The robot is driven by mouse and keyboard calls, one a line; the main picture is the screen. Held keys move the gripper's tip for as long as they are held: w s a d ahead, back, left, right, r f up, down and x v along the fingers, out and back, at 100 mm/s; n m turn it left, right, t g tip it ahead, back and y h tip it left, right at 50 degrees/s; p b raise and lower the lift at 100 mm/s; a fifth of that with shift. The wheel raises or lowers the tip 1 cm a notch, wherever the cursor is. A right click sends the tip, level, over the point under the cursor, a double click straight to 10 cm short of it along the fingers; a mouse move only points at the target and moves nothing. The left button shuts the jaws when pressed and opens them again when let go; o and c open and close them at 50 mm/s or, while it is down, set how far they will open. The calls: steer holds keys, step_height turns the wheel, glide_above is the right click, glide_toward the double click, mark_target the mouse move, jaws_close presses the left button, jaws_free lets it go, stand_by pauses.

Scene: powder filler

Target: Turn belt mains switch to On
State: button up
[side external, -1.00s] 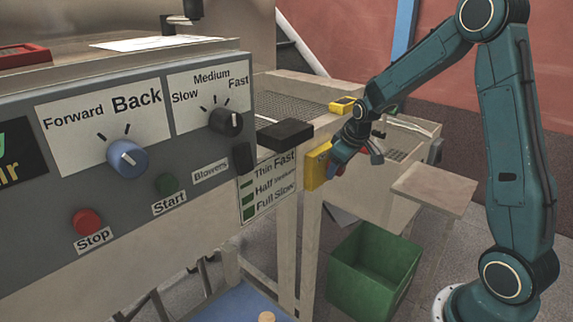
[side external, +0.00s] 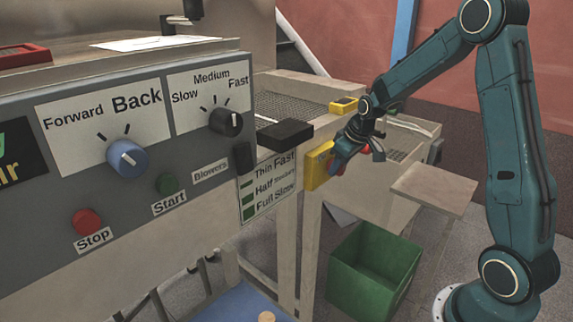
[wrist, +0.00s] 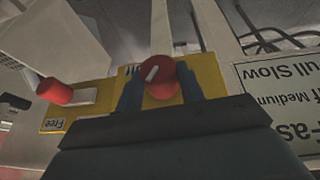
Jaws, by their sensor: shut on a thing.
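The belt mains switch is a red round knob with a white pointer line (wrist: 161,77) on a yellow box (side external: 317,165) at the side of the conveyor frame. In the wrist view the yellow plate (wrist: 209,70) shows behind the knob, and the pointer line is slanted. My gripper (wrist: 160,92) has its blue fingers on either side of the knob, shut on it. In the side view my gripper (side external: 340,162) is against the box front and hides most of the knob. Any position label beside the knob is mostly hidden.
A second red knob or button (wrist: 55,92) and a "Free" label (wrist: 53,124) are left in the wrist view. The grey control panel (side external: 60,205) stands at left, with a black block (side external: 285,134) jutting out near my gripper. A green bin (side external: 370,275) stands below.

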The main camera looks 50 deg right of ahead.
steer(key=shift+d+m+y, duration=0.2)
steer(key=shift+m+y, duration=0.1)
steer(key=shift+y, duration=1.2)
steer(key=o, duration=1)
steer(key=shift+r, duration=0.1)
steer(key=v, duration=1.3)
steer(key=shift+s+d+r, duration=0.15)
steer(key=shift+r, duration=0.15)
